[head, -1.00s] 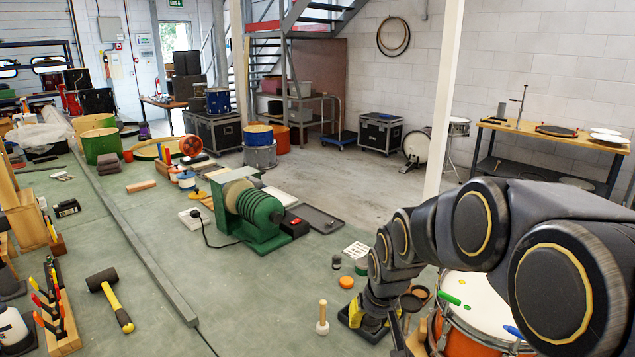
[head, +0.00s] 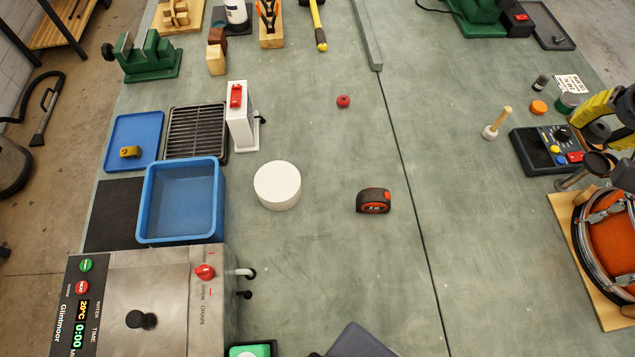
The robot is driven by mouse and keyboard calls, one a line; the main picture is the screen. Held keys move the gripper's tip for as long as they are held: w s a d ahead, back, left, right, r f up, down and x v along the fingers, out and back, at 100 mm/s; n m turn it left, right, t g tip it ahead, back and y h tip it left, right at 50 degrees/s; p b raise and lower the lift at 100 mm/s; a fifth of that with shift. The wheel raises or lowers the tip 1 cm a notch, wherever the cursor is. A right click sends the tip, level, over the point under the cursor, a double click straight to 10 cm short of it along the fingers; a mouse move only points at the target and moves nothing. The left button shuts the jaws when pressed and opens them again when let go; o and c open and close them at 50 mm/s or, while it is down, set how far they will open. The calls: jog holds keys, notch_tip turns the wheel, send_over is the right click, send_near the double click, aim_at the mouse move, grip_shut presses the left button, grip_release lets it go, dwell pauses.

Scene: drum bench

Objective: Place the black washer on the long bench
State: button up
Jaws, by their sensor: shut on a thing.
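The long bench (head: 330,280) has a grey-green top that fills most of the head view. My gripper (head: 597,132), with yellow and black parts, is at the right edge, partly cut off, beside the black box with knobs. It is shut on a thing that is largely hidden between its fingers. I cannot make out clearly whether this is the black washer. A dark round disc (head: 600,164) shows just below the gripper; I cannot tell what it belongs to.
A black knob box (head: 546,153), orange drum (head: 608,235) and wooden-handled tool (head: 497,124) crowd the right. A tape measure (head: 373,201), white cylinder (head: 278,186) and red piece (head: 343,101) stand mid-bench. A blue tub (head: 182,200) is left. Bench right of the dark seam is largely clear.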

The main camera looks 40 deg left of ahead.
jog(key=s+a+n+y, duration=0.2)
jog(key=a+n, duration=0.2)
jog(key=a, duration=1)
jog(key=n+g+y, duration=0.2)
jog(key=n+g, duration=0.2)
jog(key=n, duration=0.9)
send_over(244, 223)
jog(key=f, duration=3.2)
jog(key=shift+d+f, duration=0.35)
jog(key=shift+d, duration=0.05)
jog(key=o, duration=0.4)
jog(key=shift+f, duration=0.15)
jog(key=shift+o, duration=1.3)
